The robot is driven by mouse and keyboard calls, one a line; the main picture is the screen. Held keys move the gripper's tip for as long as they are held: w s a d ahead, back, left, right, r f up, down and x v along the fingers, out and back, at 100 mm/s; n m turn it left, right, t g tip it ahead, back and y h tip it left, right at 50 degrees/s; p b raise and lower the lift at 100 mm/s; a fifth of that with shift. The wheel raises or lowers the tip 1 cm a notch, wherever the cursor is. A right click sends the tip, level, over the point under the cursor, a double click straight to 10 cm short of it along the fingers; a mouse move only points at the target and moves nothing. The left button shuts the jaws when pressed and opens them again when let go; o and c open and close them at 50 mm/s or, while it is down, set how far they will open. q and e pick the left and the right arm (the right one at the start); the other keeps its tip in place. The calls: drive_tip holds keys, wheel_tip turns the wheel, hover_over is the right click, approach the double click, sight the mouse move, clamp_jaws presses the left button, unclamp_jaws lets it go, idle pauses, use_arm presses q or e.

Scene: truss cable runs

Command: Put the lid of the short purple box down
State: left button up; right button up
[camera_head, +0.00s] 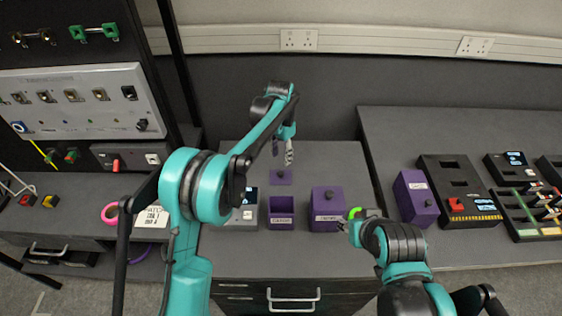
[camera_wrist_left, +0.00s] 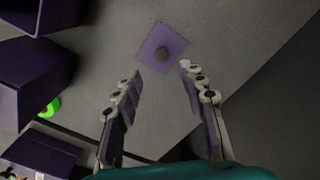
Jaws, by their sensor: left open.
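The short purple box (camera_head: 281,221) stands on the middle bench with its top open. Its purple lid (camera_head: 281,178), a square plate with a dark knob, lies on the bench just behind the box. In the left wrist view the lid (camera_wrist_left: 164,40) appears flat on the grey surface, beyond my fingertips and apart from them. My left gripper (camera_head: 289,152) is open and empty, behind the lid in the head view; its two fingers (camera_wrist_left: 160,78) show spread in the wrist view. My right gripper (camera_head: 346,228) is beside the taller purple box, its jaws too small to judge.
A taller closed purple box (camera_head: 326,208) stands right of the short box, with a green ring (camera_head: 355,212) beside it. Another purple box (camera_head: 415,198) and a black box (camera_head: 455,185) stand on the right bench.

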use_arm(q)
drive_tip(key=s+a+r+n+t, duration=0.45)
drive_tip(key=s+a+r, duration=0.65)
drive_tip(key=s+r, duration=0.35)
drive_tip(key=s+a+f+n+t, duration=0.1)
drive_tip(key=s+a+f+n, duration=0.1)
drive_tip(key=s, duration=0.6)
drive_tip(key=s+a+f+n+t, duration=0.1)
drive_tip(key=s+a+f+n, duration=0.1)
drive_tip(key=s, duration=0.6)
drive_tip(key=a+f, duration=0.1)
drive_tip(key=a, duration=0.1)
drive_tip(key=shift+a+f+t, duration=0.2)
drive_tip(key=shift+a+t, duration=0.15)
drive_tip(key=shift+n, duration=0.25)
